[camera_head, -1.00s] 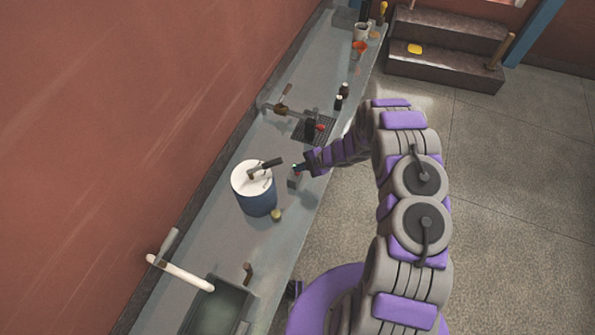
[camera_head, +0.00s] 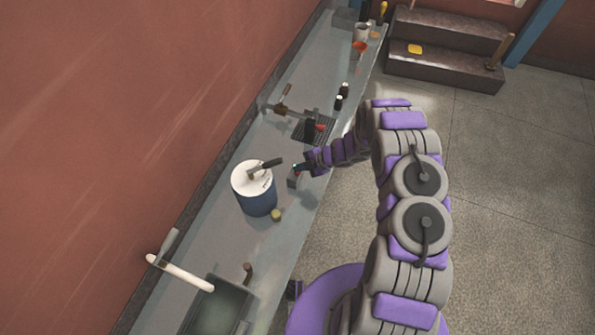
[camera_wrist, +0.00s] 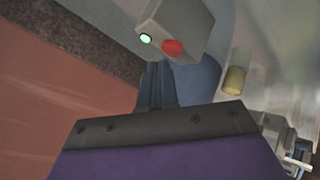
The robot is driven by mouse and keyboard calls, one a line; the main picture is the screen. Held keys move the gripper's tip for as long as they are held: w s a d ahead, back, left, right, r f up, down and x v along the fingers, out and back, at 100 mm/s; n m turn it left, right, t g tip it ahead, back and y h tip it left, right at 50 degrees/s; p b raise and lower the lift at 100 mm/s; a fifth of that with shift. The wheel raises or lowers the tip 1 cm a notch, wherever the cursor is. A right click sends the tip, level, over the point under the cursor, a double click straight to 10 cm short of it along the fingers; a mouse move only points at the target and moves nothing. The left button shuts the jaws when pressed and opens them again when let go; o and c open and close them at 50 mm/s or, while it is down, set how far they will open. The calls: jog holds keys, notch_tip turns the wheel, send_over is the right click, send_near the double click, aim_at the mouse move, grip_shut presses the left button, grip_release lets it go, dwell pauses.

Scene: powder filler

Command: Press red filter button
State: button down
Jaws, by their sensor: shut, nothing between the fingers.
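The red button (camera_wrist: 173,47) is on the face of a small grey box (camera_wrist: 190,22) in the wrist view, with a lit green button (camera_wrist: 146,39) to its left. The grey box (camera_head: 293,181) stands on the counter to the right of the blue canister in the head view. My gripper (camera_head: 301,169) is shut and empty, close above the box. In the wrist view the shut fingers (camera_wrist: 155,72) lie just below the two buttons. I cannot tell whether they touch the red button.
The blue canister (camera_head: 259,200) with a white lid stands left of the box, with a small yellowish cylinder (camera_head: 277,215) in front. A sink (camera_head: 220,308) is nearer, and a tap with a dark drain grid (camera_head: 313,128) is farther along the counter.

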aim_at(300, 173)
jog(key=shift+f, duration=0.1)
dwell(0.3)
jog(key=shift+f+b, duration=0.3)
dwell(0.4)
jog(key=shift+r, duration=0.15)
jog(key=shift+s+r, duration=0.1)
jog(key=shift+r, duration=0.25)
notch_tip(300, 173, up, 6)
jog(key=p, duration=0.1)
dwell(0.8)
jog(key=shift+d, duration=0.1)
